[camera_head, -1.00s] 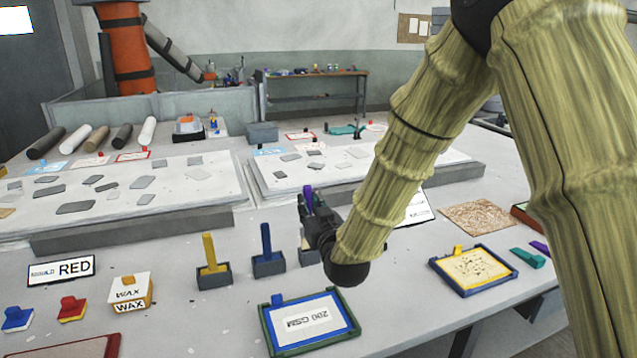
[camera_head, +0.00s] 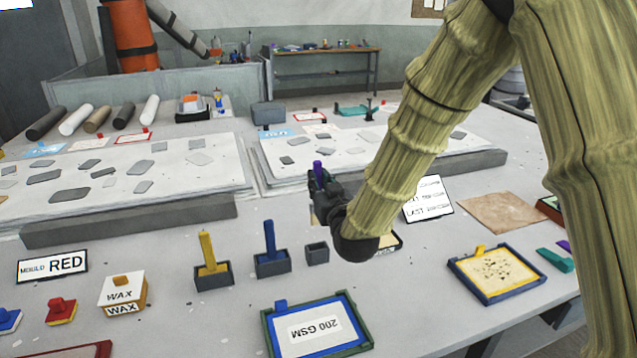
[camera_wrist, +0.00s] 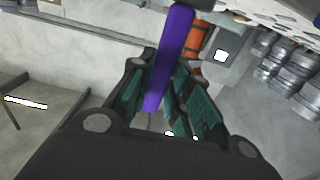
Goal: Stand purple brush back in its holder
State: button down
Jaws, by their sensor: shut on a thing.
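In the wrist view the purple brush (camera_wrist: 172,55) stands out between the finger pads (camera_wrist: 165,105). In the head view only its purple top shows; the rest is hidden by my gripper. The small grey holder stands right of two similar holders, one with a blue brush (camera_head: 270,240) and one with a yellow brush (camera_head: 206,252), both upright.
A blue-framed 200 GSM tray (camera_head: 362,340) lies in front of the holders. A white card (camera_head: 428,198) and a yellow-panelled frame (camera_head: 497,274) lie to the right. Mould slabs (camera_head: 130,214) lie behind.

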jog(key=shift+s+f+b, duration=0.1)
jog(key=shift+f+b, duration=4)
jog(key=shift+f, duration=1.75)
jog(key=shift+f+b, duration=0.4)
jog(key=shift+f, duration=0.05)
jog(key=c, duration=1.3)
grip_release()
jog(key=shift+o, duration=0.2)
jog(key=shift+s, duration=0.15)
jog(key=v, duration=1.1)
jog(key=shift+s, duration=0.35)
